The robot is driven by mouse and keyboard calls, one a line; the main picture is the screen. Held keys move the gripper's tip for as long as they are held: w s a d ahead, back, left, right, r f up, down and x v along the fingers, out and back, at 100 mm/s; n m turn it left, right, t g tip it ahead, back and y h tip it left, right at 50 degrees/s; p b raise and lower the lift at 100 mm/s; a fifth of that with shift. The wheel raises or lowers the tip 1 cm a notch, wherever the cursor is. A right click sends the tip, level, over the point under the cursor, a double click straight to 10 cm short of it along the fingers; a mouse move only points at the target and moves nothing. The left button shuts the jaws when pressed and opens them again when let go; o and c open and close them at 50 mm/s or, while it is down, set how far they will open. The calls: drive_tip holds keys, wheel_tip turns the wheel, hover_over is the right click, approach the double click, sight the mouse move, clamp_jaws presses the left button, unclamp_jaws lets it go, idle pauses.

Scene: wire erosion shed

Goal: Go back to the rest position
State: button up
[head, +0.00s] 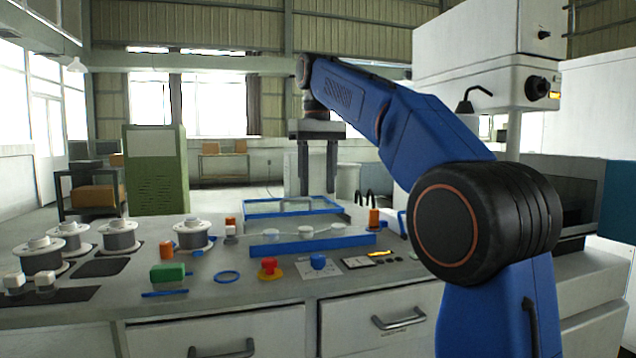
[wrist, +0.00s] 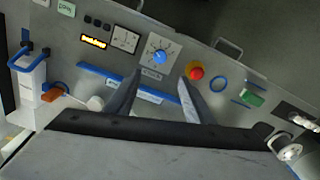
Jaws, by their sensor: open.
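My gripper (head: 318,188) hangs from my blue arm with its two dark fingers pointing down and apart. It is open with nothing between the fingers, raised over the back of the grey bench (head: 215,304). In the head view it appears above the blue-rimmed tray (head: 262,213). In the wrist view my gripper (wrist: 160,78) shows both fingers spread, with the panel and its blue knob (wrist: 160,56) beyond them.
White spools (head: 121,237) stand at the bench's left. A green block (head: 168,271), blue ring (head: 227,277), red button (head: 268,266) and blue bar (head: 312,244) lie along the bench. A white machine (head: 470,60) stands at the right. The air around my gripper looks clear.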

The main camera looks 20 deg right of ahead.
drive_tip(key=shift+s, duration=0.1)
drive_tip(key=s+d+f+m+t, duration=0.1)
drive_tip(key=s+d+f+t, duration=0.1)
drive_tip(key=s+f, duration=1.4)
drive_tip(key=s+d+f+m+t, duration=0.2)
drive_tip(key=s+d+f, duration=0.3)
drive_tip(key=s+f, duration=1.2)
wheel_tip(320, 180, down, 5)
drive_tip(key=shift+s+t, duration=0.2)
drive_tip(key=shift+t, duration=0.2)
